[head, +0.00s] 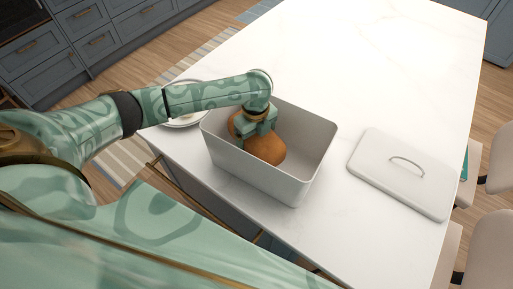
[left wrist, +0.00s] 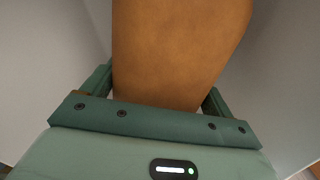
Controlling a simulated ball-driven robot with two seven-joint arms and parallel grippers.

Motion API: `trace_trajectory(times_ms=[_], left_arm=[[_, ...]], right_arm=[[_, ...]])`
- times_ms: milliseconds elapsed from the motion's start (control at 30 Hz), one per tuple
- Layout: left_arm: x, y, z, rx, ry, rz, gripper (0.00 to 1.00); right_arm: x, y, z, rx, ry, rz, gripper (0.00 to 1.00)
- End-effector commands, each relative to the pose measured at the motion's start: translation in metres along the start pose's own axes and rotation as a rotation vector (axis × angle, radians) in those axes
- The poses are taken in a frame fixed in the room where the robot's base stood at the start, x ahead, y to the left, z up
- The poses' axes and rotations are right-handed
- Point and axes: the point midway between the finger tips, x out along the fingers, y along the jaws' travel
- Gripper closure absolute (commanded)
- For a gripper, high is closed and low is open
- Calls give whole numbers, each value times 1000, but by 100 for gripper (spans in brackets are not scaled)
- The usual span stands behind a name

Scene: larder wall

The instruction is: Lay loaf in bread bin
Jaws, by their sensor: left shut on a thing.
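The brown loaf (head: 265,148) is inside the white open bread bin (head: 265,179), towards its left half. My left gripper (head: 259,128) reaches down into the bin and is shut on the loaf. In the left wrist view the loaf (left wrist: 180,50) fills the middle between the fingers of the gripper (left wrist: 160,85), with pale bin walls on both sides. Whether the loaf touches the bin floor is hidden. The bin's lid (head: 403,173), white with a metal handle, lies flat on the counter to the right of the bin. My right gripper is not in view.
The white marble counter (head: 370,75) is clear behind the bin. A pale plate (head: 184,119) sits left of the bin, partly hidden by my left arm. Pale chairs (head: 492,211) stand beyond the right edge. Blue drawers line the back left.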

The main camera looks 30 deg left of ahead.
Motion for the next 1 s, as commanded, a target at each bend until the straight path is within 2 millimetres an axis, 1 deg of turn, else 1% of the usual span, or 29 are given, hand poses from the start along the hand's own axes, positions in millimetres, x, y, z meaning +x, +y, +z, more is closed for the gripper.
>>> trace_trajectory(times_ms=[167,300,367,600,733,767,800,1000], left_arm=[[16,0,0,0,0,0,50],[41,0,0,-1,1,1,50],[48,0,0,-1,1,0,50],[47,-1,0,0,-1,-2,50],[50,0,0,0,-1,-2,50],[51,0,0,1,-1,-1,11],[50,0,0,1,-1,-1,0],[50,0,0,0,-1,0,0]], right_arm=[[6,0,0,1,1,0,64],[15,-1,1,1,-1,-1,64],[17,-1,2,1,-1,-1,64],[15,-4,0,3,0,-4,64],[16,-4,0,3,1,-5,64],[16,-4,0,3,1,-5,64],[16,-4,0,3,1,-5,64],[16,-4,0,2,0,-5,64]])
